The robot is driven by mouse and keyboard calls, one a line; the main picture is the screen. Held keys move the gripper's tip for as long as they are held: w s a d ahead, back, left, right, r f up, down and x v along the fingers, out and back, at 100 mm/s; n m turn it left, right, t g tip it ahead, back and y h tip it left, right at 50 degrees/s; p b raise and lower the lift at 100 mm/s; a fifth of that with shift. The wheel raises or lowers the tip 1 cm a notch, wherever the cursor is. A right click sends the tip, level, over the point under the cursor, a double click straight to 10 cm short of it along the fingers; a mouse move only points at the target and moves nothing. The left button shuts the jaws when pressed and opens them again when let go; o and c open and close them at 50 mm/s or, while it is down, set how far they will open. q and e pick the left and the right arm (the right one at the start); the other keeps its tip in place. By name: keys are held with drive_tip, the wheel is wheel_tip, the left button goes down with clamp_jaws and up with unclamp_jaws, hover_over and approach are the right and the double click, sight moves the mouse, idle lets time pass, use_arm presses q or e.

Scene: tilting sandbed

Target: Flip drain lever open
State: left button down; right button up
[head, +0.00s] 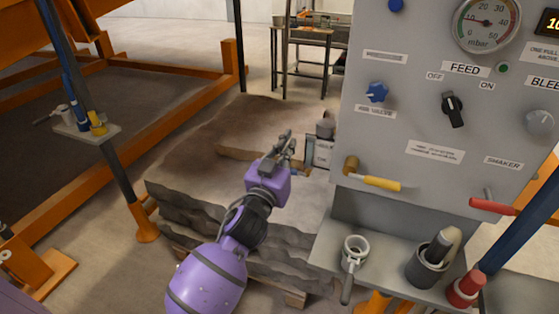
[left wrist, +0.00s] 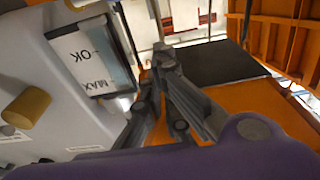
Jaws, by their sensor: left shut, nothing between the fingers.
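A lever with a yellow handle (head: 382,184) sticks out to the right from a brass fitting (head: 351,165) low on the grey panel (head: 400,135). A red-handled lever (head: 492,206) sits further right, under a SHAKER label. I read no drain label on either. My left gripper (head: 285,140) is shut and empty, left of the panel and apart from both handles. In the left wrist view its closed fingers (left wrist: 165,62) point past a box marked OK and MAX (left wrist: 85,55). A brass cylinder (left wrist: 27,106) shows at the left there. My right gripper is out of view.
A layered sand-coloured stack (head: 190,195) lies behind my left arm. An orange frame (head: 145,222) stands at left.

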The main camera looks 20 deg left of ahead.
sight(293, 172)
use_arm(q)
drive_tip(key=f, duration=0.2)
drive_tip(key=s+f, duration=0.1)
drive_tip(key=f, duration=0.1)
drive_tip(key=shift+s, duration=0.1)
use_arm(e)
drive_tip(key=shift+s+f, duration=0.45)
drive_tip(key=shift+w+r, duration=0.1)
use_arm(q)
drive_tip(key=shift+f, duration=0.1)
